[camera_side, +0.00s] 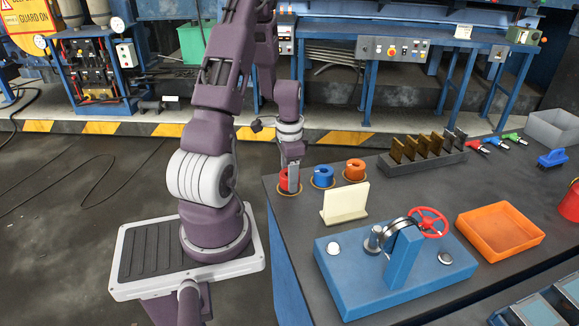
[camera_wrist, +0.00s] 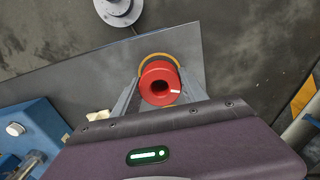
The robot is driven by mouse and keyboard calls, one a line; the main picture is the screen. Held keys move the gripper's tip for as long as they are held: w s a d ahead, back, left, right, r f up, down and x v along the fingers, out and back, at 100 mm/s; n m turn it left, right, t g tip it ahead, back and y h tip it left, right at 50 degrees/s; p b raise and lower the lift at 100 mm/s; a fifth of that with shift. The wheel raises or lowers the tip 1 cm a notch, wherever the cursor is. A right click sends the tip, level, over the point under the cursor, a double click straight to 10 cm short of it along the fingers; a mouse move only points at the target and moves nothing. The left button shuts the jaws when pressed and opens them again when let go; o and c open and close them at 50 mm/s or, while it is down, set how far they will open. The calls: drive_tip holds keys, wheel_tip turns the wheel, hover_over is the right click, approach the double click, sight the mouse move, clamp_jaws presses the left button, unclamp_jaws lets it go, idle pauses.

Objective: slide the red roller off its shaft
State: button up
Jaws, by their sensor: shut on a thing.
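The red roller (camera_side: 284,182) is a short cylinder with a centre hole, standing at the table's left corner on a round base with a brass-coloured rim. My gripper (camera_side: 290,182) points down over it, and its fingers are shut on it. In the wrist view the red roller (camera_wrist: 161,85) sits between the two fingers (camera_wrist: 160,98), with its dark hole and a small white mark showing. I cannot tell whether a shaft is inside the hole. The fingers hide part of the roller in the side view.
A blue roller (camera_side: 323,173) and an orange roller (camera_side: 355,168) stand to the right. A cream plate (camera_side: 345,203) stands upright in front. A blue fixture with a red handwheel (camera_side: 429,222), an orange tray (camera_side: 499,231) and a dark rack (camera_side: 424,156) are further right.

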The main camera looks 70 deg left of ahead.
drive_tip(key=shift+f, duration=0.3)
drive_tip(key=o, duration=1.5)
drive_tip(key=shift+c, duration=0.2)
drive_tip(key=shift+r, duration=0.1)
wheel_tip(320, 180, up, 7)
